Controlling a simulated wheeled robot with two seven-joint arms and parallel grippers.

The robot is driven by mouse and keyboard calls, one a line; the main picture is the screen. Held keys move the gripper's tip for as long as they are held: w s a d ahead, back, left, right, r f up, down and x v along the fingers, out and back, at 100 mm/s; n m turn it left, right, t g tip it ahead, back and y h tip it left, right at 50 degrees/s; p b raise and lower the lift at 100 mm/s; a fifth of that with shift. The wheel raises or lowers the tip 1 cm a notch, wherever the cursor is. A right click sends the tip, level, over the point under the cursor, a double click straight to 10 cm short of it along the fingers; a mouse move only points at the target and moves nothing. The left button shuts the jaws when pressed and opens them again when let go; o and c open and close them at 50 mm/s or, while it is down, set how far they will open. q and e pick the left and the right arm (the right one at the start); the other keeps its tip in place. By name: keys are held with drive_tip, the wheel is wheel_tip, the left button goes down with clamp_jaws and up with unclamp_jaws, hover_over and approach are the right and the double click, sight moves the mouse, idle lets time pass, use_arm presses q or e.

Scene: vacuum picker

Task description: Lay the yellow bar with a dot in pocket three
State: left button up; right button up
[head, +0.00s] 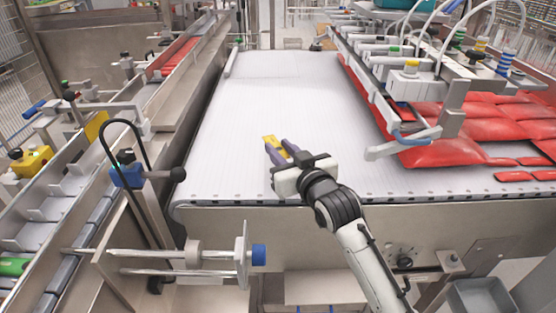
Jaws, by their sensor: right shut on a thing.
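My right gripper (280,152) is above or at the white belt near its front edge. It is shut on a small yellow bar (269,140), whose far end sticks out beyond the fingertips. I cannot make out a dot on the bar, and part of it is hidden between the fingers. A row of pale pockets (42,206) runs along the left side, well apart from the gripper. No pocket numbers are legible, so I cannot tell which is pocket three. My left gripper is not in view.
The white belt (255,95) is clear around the gripper. Red packs (480,125) and a picker head with hoses (400,70) are at the right. A black looped hose with a blue clamp (127,176) and metal rails stand between belt and pockets. A green item (14,266) lies at lower left.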

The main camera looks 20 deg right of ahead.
drive_tip(key=shift+f, duration=2.95)
drive_tip(key=o, duration=1)
drive_tip(key=shift+r, duration=0.1)
